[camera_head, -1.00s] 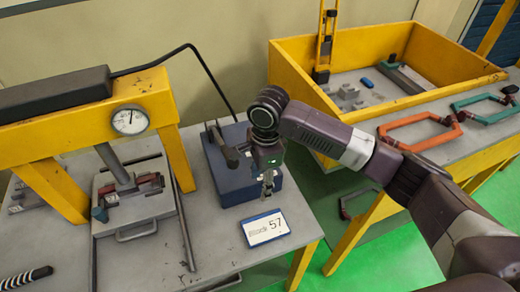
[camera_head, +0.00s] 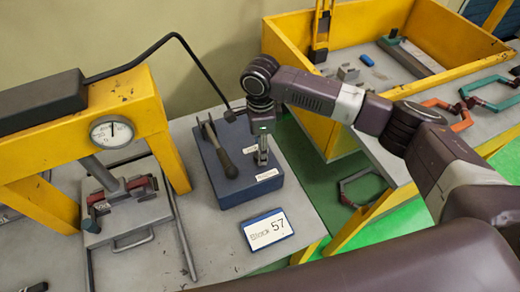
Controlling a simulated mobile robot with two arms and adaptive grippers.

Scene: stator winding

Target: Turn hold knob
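The blue control box (camera_head: 232,190) stands on the grey table, with a dark lever handle (camera_head: 222,155) on its top left and small white labels on its top and front edge. My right gripper (camera_head: 262,160) points down over the right part of the box top. Its fingers are small and look close together; I cannot tell whether they are shut or touch anything. My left gripper is not in view.
A yellow press with a gauge (camera_head: 113,131) stands at the left. A black cable (camera_head: 190,52) arches behind the box. A yellow bin (camera_head: 400,20) stands at the back right.

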